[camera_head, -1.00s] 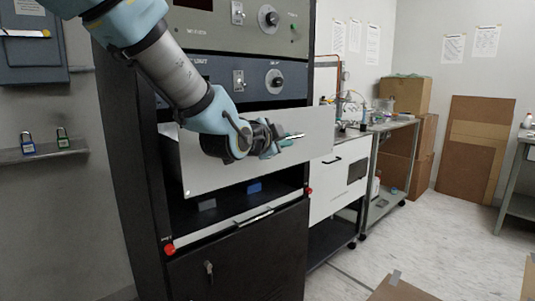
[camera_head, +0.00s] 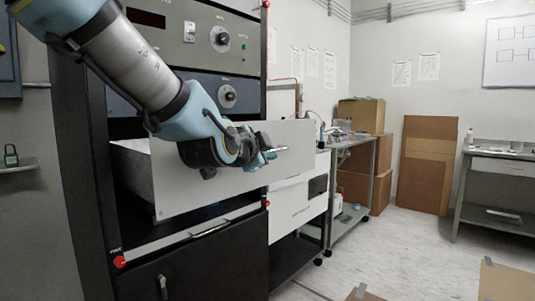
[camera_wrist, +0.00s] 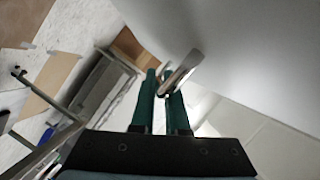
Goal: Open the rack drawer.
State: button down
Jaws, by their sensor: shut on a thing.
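The rack drawer (camera_head: 228,181) has a plain light grey front and stands out from the black rack (camera_head: 85,150), with its left side wall (camera_head: 132,170) showing. My gripper (camera_head: 272,154) is at the front of the drawer, toward its right part. In the wrist view my gripper's green fingers (camera_wrist: 160,100) are shut on the metal drawer handle (camera_wrist: 182,72), beside the pale drawer front (camera_wrist: 235,50). My wrist hides part of the drawer front in the head view.
Below the drawer is an open bay with a red-knobbed rail (camera_head: 190,238) and a black lower door (camera_head: 205,270). A white cabinet (camera_head: 298,205) and a cart (camera_head: 352,185) stand to the right. Cardboard pieces (camera_head: 500,280) lie on the floor; the floor between is clear.

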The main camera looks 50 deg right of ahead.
jog(key=c, duration=0.9)
grip_release()
jog(key=shift+a, duration=0.1)
jog(key=b+v, duration=0.1)
jog(key=v, duration=0.9)
jog(key=shift+s+a+r, duration=0.1)
jog(key=shift+a, duration=0.2)
